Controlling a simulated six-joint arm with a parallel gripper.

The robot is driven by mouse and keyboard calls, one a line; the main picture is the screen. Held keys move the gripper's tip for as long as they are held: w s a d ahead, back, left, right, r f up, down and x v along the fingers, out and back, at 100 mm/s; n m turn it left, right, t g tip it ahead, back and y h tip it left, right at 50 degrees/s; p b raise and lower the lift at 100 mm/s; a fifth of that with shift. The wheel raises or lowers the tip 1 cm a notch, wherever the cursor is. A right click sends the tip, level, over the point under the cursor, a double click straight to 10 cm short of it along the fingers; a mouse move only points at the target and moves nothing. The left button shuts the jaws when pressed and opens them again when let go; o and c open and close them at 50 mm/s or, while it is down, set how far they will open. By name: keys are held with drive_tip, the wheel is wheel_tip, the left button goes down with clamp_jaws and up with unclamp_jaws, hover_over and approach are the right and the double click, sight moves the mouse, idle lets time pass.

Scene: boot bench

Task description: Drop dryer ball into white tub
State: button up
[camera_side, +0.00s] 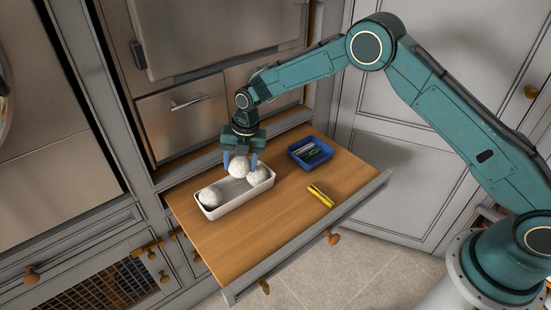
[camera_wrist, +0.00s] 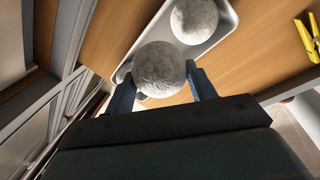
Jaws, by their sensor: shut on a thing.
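A white tub (camera_side: 237,202) sits on the wooden pull-out board, and its rim also shows in the wrist view (camera_wrist: 222,35). My gripper (camera_side: 240,164) is shut on a round, pale, textured dryer ball (camera_wrist: 159,69), with one blue finger on each side. In the wrist view the held ball hides part of the tub.
A blue tray (camera_side: 296,153) with small dark and green items stands to the right of the tub. A yellow clip (camera_side: 321,196) lies on the board (camera_side: 255,232) nearer its right edge. The board's front is clear. Cabinet fronts stand behind and to the left.

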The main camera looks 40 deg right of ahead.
sight(248, 162)
drive_tip(key=o, duration=1.1)
drive_tip(key=shift+c, duration=0.2)
drive_tip(key=shift+r, duration=0.15)
wheel_tip(248, 162, up, 13)
drive_tip(key=s+d, duration=0.1)
drive_tip(key=d, duration=0.1)
drive_tip(key=shift+s+r, duration=0.15)
drive_tip(key=shift+s, duration=0.1)
